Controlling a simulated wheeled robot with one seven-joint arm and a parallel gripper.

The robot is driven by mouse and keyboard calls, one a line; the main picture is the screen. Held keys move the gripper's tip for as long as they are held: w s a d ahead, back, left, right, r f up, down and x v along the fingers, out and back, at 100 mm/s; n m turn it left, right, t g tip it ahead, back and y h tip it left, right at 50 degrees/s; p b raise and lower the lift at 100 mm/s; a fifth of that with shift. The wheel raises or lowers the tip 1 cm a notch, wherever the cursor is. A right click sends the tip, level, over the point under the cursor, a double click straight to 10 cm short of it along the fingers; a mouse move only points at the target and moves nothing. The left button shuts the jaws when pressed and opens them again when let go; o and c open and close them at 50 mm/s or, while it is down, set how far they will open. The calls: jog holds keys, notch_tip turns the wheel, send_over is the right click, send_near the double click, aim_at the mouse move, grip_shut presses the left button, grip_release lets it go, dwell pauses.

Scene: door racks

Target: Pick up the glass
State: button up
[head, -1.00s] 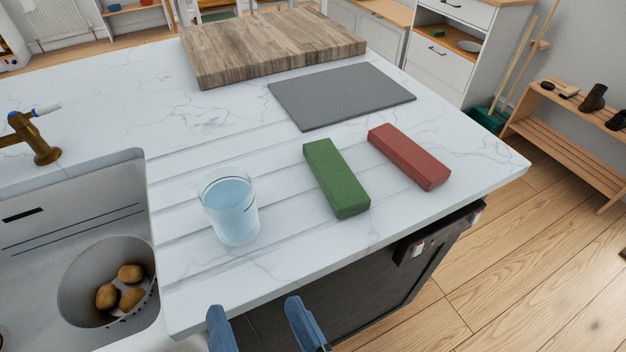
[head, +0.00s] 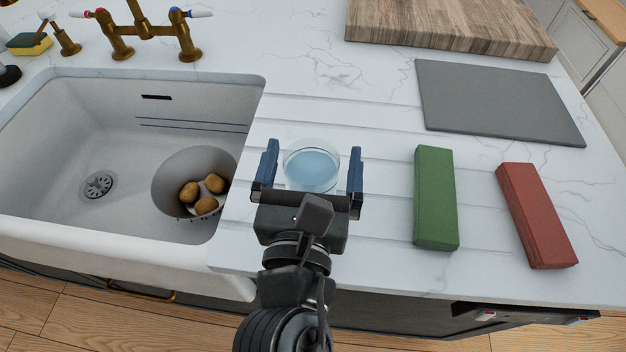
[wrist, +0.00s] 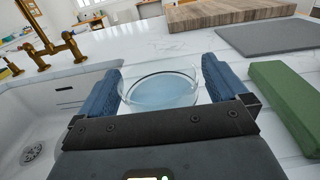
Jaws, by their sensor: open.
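The glass (head: 311,166) is clear, holds bluish liquid and stands upright on the white worktop, right of the sink. My gripper (head: 313,166) is open, with one blue finger on each side of the glass. In the wrist view the glass (wrist: 160,90) shows between the two fingers (wrist: 161,88), with a small gap on each side. Its lower part is hidden behind the gripper body.
A green block (head: 435,198) and a red block (head: 537,216) lie right of the glass. A grey mat (head: 498,102) and a wooden board (head: 452,28) lie behind. The sink (head: 75,130) at left holds a colander (head: 172,178) with potatoes.

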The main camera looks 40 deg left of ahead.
jog(key=shift+w+a, duration=0.4)
jog(key=shift+w, duration=0.2)
jog(key=shift+c, duration=0.3)
jog(key=c, duration=1.2)
jog(key=shift+r, duration=0.1)
jog(key=shift+c, duration=1)
jog(key=shift+r, duration=0.2)
